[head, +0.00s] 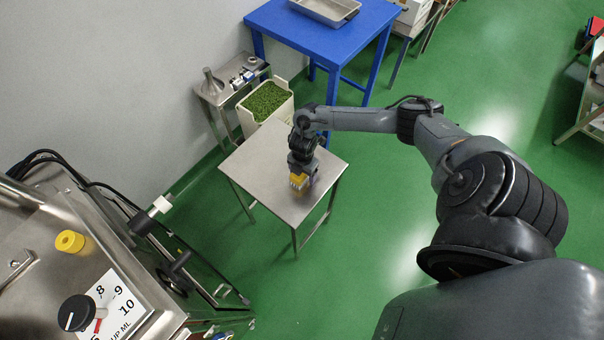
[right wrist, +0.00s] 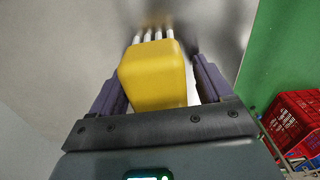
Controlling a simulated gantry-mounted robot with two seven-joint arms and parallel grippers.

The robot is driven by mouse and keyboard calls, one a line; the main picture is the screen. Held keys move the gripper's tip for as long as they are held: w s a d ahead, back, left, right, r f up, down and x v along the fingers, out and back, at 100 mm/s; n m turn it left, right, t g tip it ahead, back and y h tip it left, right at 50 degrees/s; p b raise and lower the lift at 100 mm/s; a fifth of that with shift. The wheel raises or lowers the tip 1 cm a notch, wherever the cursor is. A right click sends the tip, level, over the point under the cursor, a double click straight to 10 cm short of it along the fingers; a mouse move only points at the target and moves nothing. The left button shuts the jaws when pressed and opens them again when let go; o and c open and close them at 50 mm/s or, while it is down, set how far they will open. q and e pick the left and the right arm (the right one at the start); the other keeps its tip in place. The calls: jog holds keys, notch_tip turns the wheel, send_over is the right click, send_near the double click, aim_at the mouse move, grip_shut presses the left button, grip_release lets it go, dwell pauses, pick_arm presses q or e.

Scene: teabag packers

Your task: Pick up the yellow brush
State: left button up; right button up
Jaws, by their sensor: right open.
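The yellow brush (head: 298,180) is on the small steel table (head: 258,190) in the head view, partly hidden by my right gripper (head: 301,176). In the right wrist view its yellow block (right wrist: 155,76) lies between the two purple fingers of my right gripper (right wrist: 155,88). White bristles (right wrist: 153,36) point away from the gripper toward the steel surface. The fingers are open, with a visible gap on the right side of the block; the left finger looks close to it. My left gripper is not in view.
A white bin of green material (head: 268,101) stands behind the small table, beside a steel stand (head: 230,84). A blue table (head: 322,36) is further back. A steel machine (head: 100,262) fills the lower left. Red crates (right wrist: 298,122) show at right in the wrist view. Green floor lies open around.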

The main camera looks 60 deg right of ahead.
jog(key=shift+c, duration=0.3)
jog(key=c, duration=1)
jog(key=shift+c, duration=0.2)
jog(key=shift+r, duration=0.55)
jog(key=r, duration=0.1)
jog(key=r+p, duration=0.1)
jog(key=r, duration=0.1)
jog(key=shift+s+d+r+p, duration=0.15)
jog(key=shift+s+r+p, duration=0.15)
jog(key=shift+r, duration=0.05)
jog(key=s+d+r+p, duration=0.1)
jog(key=s+r+p, duration=0.1)
jog(key=s+r, duration=0.4)
jog(key=s, duration=0.5)
jog(key=shift+d, duration=0.35)
jog(key=shift+r, duration=0.1)
